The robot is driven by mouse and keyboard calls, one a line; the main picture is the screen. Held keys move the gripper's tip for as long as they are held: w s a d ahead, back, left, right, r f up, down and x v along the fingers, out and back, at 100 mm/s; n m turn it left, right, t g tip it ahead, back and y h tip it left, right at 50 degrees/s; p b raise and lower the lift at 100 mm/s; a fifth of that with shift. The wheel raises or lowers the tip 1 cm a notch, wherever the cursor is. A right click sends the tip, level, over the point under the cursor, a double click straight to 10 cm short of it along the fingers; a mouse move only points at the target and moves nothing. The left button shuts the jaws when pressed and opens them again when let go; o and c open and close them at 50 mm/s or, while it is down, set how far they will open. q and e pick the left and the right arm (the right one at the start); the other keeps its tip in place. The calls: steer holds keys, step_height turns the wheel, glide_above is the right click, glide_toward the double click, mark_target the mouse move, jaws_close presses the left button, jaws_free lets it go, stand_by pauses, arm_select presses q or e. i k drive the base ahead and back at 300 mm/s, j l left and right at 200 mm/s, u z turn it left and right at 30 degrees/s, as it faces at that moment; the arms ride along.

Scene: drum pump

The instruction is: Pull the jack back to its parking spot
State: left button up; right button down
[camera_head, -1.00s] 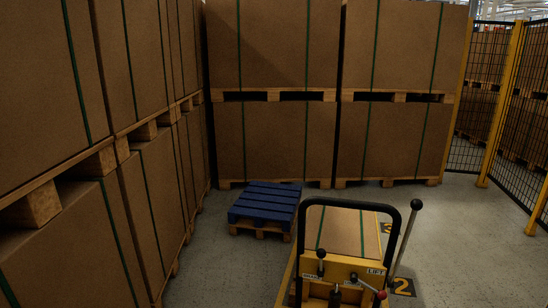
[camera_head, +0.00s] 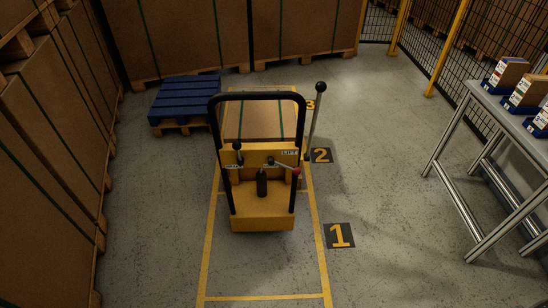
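The yellow jack (camera_head: 263,210) stands on the floor in the middle of the head view, with its black U-shaped handle frame (camera_head: 257,96) upright toward me. A tall lever with a black knob (camera_head: 314,124) rises at its right side, and a small red-knobbed lever sits by the LIFT label. A brown strapped box (camera_head: 259,120) shows behind the handle frame, over the jack's far part. Yellow floor lines (camera_head: 209,262) run along both sides of the jack, closed by a line nearest me. Neither of my grippers is in view.
Floor plates 1 (camera_head: 339,236), 2 (camera_head: 321,155) and 3 lie right of the lane. A metal table (camera_head: 504,150) with small boxes in blue trays stands at the right. A blue pallet (camera_head: 185,98) lies back left. Stacked cartons line the left and back. The near lane floor is clear.

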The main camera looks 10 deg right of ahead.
mark_target(261, 204)
steer(key=i+l+z, duration=0.3)
steer(key=l+z, duration=0.15)
steer(key=i+l+z, duration=0.9)
steer(key=i+l, duration=0.1)
steer(key=i, duration=0.35)
steer(key=i+l+z, duration=0.1)
steer(key=i, duration=0.4)
steer(key=i+u, duration=0.7)
steer(key=u, duration=0.15)
steer(key=i+l+u, duration=0.2)
steer(key=i+u, duration=0.2)
steer(key=i+l+u, duration=0.25)
steer(key=u, duration=0.2)
steer(key=i+l+u, duration=0.2)
steer(key=u, duration=0.25)
steer(key=i+l+u, duration=0.2)
steer(key=u, duration=0.25)
steer(key=i+l+u, duration=0.15)
steer(key=l+u, duration=0.3)
steer(key=i+l+u, duration=0.1)
steer(key=l+u, duration=0.2)
steer(key=u, duration=0.2)
steer(key=l+u, duration=0.75)
steer(key=l, duration=0.25)
steer(key=k+l+u, duration=0.1)
steer(key=l+u, duration=0.2)
steer(key=l, duration=0.25)
steer(key=k, duration=0.2)
